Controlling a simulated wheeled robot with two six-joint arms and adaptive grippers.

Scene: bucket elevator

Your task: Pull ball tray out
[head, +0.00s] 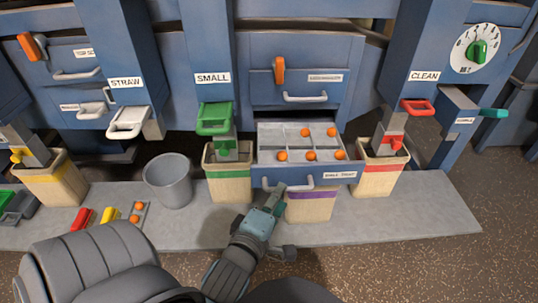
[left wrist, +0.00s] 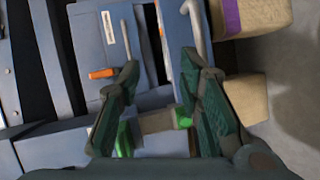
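The ball tray (head: 270,139) is a grey compartmented drawer with several orange balls (head: 310,156) in it. It stands out from the blue cabinet, and its front (head: 335,175) carries a pale bar handle (head: 289,186). My left gripper (head: 279,192) is at this handle in the head view, coming from below. In the left wrist view its two green fingers (left wrist: 160,62) are spread apart with nothing clearly between them. A pale handle (left wrist: 195,28) lies by the right-hand finger there; I cannot tell whether they touch. My right gripper is not in view.
Bins with a green band (head: 229,186), a purple band (head: 312,207) and a red band (head: 378,178) stand around the tray. A grey bucket (head: 168,182) stands left. Above is a closed drawer (head: 305,90). The grey platform (head: 430,205) is clear at right.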

